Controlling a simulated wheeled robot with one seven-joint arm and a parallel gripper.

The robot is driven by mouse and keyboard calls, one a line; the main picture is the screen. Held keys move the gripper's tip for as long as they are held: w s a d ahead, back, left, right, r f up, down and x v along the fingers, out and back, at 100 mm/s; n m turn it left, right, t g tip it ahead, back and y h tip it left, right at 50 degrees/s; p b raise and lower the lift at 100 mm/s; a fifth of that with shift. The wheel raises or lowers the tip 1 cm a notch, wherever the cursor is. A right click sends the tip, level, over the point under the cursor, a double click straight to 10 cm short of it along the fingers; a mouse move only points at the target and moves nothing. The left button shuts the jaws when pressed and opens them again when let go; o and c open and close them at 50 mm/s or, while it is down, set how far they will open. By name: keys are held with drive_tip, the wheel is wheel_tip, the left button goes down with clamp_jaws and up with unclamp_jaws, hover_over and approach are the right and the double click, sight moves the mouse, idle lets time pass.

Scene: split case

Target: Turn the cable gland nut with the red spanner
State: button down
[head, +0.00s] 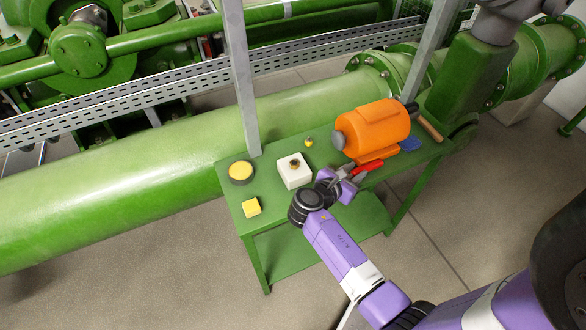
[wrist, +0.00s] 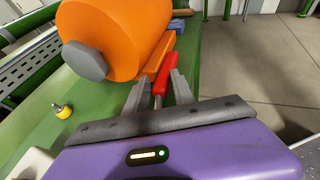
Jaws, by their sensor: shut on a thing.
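The red spanner (head: 368,167) lies between the fingers of my gripper (head: 345,178), over the front of the green bench. In the wrist view its red handle (wrist: 165,74) points away from me, and a grey metal part runs back between the fingers. My gripper is shut on it. The brass cable gland nut (head: 295,163) sits on top of a white block (head: 293,177), to the left of my gripper. In the wrist view only a corner of the white block (wrist: 35,163) shows at lower left. The spanner's working end is hidden.
An orange motor (head: 372,130) stands just behind the spanner. A blue item (head: 410,144) and a wooden handle (head: 430,128) lie to its right. A small yellow-and-brass piece (head: 308,142), a yellow-topped round tin (head: 241,170) and a yellow block (head: 251,207) surround the white block. A post rises behind.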

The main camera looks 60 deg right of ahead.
sight(353, 171)
drive_tip(key=shift+w+r+p, duration=0.2)
drive_tip(key=shift+r+p, duration=1.15)
drive_tip(key=shift+r, duration=0.2)
drive_tip(key=shift+w+r+p, duration=0.15)
drive_tip(key=shift+r+p, duration=1.15)
drive_tip(key=shift+r, duration=0.2)
